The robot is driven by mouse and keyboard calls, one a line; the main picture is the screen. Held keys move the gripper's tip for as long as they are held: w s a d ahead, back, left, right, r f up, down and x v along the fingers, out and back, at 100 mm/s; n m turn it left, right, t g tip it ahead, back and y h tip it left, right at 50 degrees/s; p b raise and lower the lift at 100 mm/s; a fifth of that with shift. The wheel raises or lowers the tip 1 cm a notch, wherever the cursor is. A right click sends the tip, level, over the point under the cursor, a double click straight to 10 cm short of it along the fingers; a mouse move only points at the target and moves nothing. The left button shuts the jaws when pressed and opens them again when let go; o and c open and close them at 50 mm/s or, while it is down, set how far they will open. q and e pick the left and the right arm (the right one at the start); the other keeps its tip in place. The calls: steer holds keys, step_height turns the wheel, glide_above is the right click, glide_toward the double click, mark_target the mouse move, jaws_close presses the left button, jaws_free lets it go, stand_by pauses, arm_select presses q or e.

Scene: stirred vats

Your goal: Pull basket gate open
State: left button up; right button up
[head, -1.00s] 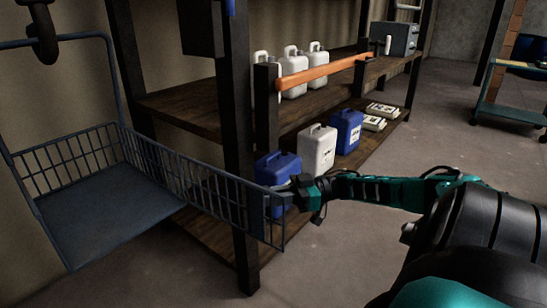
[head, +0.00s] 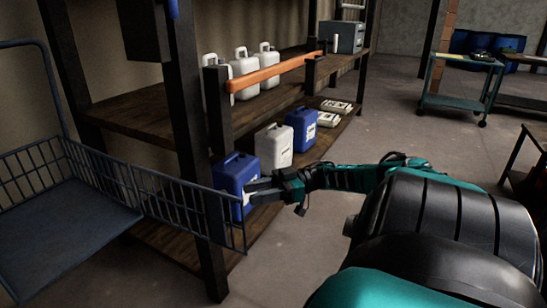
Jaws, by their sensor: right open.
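The basket (head: 85,215) is a blue-grey wire cage with a flat floor at the left of the head view. A blue jug behind the fingers makes the contact hard to see. My left gripper is not in view.
A dark shelf post (head: 190,130) stands behind the gate. The wooden shelves carry a blue jug (head: 233,172), white jugs (head: 273,145) and an orange bar (head: 270,75). A cart (head: 455,85) stands at the back right. Concrete floor (head: 385,115) is clear between shelf and cart.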

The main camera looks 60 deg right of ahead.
arm_select(q)
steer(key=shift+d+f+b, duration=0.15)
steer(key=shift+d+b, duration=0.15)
steer(key=shift+b, duration=0.35)
arm_select(e)
steer(key=v, duration=0.5)
steer(key=shift+d, duration=0.2)
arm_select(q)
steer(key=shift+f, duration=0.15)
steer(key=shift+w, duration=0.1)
arm_select(e)
steer(key=shift+d, duration=0.1)
